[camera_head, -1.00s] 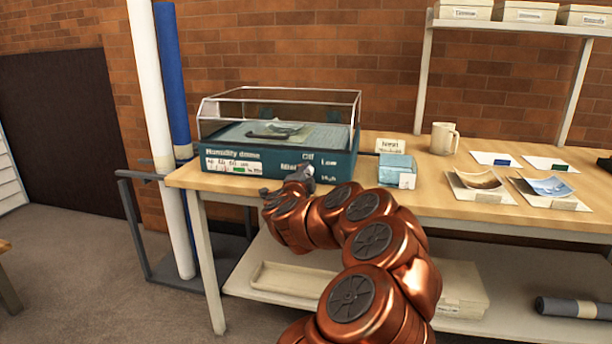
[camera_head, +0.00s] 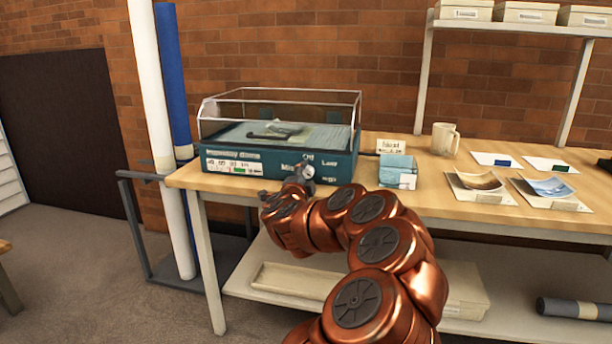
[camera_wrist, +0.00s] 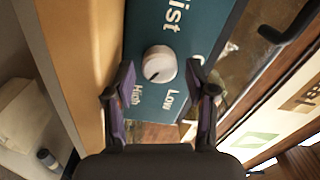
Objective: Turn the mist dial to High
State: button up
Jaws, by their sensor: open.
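The humidity dome (camera_head: 345,168) is a teal-fronted box with a clear lid, standing on the wooden table. Its mist dial (camera_wrist: 159,64) is a round white knob in the wrist view, with a dark mark at its lower left. The words "High" and "Low" are printed below it in that view, and part of "Mist" above. "Off" is readable in the head view. My gripper (camera_wrist: 163,82) is open, with its two dark fingertips on either side of the dial. I cannot tell whether they touch it.
A blue-topped box (camera_head: 397,172), a small label card (camera_head: 391,146) and a mug (camera_head: 445,138) stand right of the dome. Trays (camera_head: 480,187) with sheets lie farther right. White and blue rolls (camera_head: 172,80) stand at the table's left end.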

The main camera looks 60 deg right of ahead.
jog(key=v, duration=0.6)
jog(key=shift+a, duration=0.4)
jog(key=shift+r, duration=0.1)
dwell(0.3)
jog(key=w+a+r+n+t+y+p, duration=0.3)
jog(key=w+a+r+n+y, duration=0.15)
jog(key=a, duration=0.45)
jog(key=w+a+r+n+t+y+p, duration=0.3)
jog(key=w+a+n+y+p, duration=0.15)
jog(key=a, duration=0.55)
jog(key=w+a+r+n+t+y+p, duration=0.3)
jog(key=w+a+n, duration=0.25)
jog(key=a, duration=0.35)
jog(key=s+a+n+g+y+p, duration=0.25)
jog(key=a+n+y+p, duration=0.2)
jog(key=a, duration=0.85)
jog(key=s+a+n+g+y+p, duration=0.3)
jog(key=s+a+n+g+p, duration=0.4)
jog(key=s+a, duration=0.5)
jog(key=s+d+r+n+g+h+p, duration=0.1)
jog(key=s+d+r+g+p, duration=0.1)
jog(key=s, duration=0.9)
jog(key=s+d+r+n+g+h+p, duration=0.1)
jog(key=s+g+p, duration=0.4)
jog(key=s, duration=0.7)
jog(key=shift+s+d+r+n+g+h, duration=0.3)
jog(key=shift+d+r+n+g+h, duration=0.1)
jog(key=shift+r, duration=0.25)
